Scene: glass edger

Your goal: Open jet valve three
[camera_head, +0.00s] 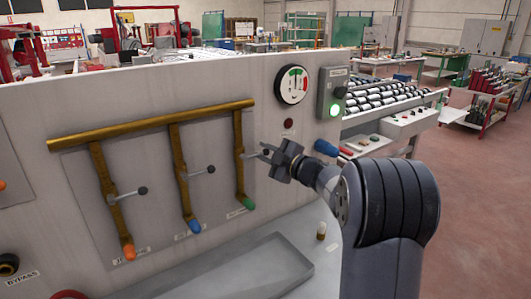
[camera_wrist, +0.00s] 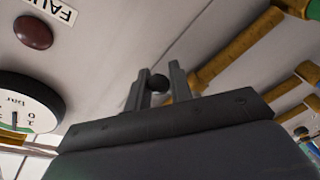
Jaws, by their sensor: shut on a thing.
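Three brass pipes drop from a brass manifold (camera_head: 150,125) on a pale panel, ending in orange, blue and green nozzles. The right-hand one, with the green nozzle (camera_head: 248,203), carries a grey valve lever (camera_head: 248,156) pointing right, across its pipe. My gripper (camera_head: 268,152) is at the lever's outer end. In the wrist view my gripper (camera_wrist: 157,84) is shut on the lever's black ball knob (camera_wrist: 157,83), which sits between the two fingers. The left lever (camera_head: 130,192) and middle lever (camera_head: 198,172) also point right, across their pipes. The nozzle labels are too small to read.
A pressure gauge (camera_head: 292,84), a dark red lamp (camera_head: 289,123) and a switch box with a lit green lamp (camera_head: 334,110) are near my gripper on the panel. A grey tray (camera_head: 235,270) lies below. Open floor (camera_head: 470,190) is at right.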

